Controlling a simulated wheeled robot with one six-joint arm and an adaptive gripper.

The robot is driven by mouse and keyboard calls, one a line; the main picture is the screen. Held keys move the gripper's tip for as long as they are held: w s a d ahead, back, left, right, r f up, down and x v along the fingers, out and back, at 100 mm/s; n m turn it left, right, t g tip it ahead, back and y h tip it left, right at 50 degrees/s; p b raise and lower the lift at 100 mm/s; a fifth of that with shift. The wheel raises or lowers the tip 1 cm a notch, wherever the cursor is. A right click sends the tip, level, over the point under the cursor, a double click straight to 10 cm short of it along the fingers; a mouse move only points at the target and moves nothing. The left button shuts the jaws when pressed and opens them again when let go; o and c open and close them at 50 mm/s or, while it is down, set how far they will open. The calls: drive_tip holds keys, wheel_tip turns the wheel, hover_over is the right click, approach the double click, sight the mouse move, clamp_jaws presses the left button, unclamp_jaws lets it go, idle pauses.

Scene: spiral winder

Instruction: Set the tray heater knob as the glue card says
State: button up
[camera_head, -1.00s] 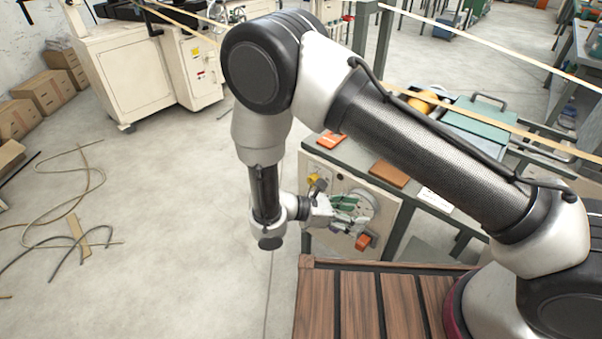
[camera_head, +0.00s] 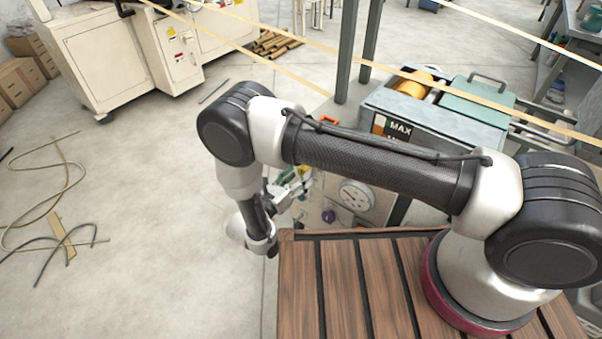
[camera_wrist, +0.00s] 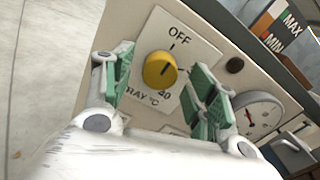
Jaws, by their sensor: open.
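The yellow tray heater knob (camera_wrist: 160,70) sits on a pale plate (camera_wrist: 196,50) printed with OFF, 40 and TRAY °C. A small dark line shows on the knob's face; I cannot read its exact setting. My gripper (camera_wrist: 164,72) is open, with its green fingers on either side of the knob. I see no clear contact, and the gap to the knob is hard to judge. In the head view, my gripper (camera_head: 292,184) is at the panel's left part and the knob is hidden. I cannot make out the glue card in either view now.
A round gauge (camera_head: 356,195) and a dark purple knob (camera_head: 328,216) are on the same panel. The gauge (camera_wrist: 258,115) is right of my gripper in the wrist view. Above stand a glue tray with a yellow roller (camera_head: 415,85) and a MAX label (camera_head: 400,129).

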drive_tip(key=shift+x, duration=1)
drive_tip(key=c, duration=1)
drive_tip(key=shift+c, duration=0.2)
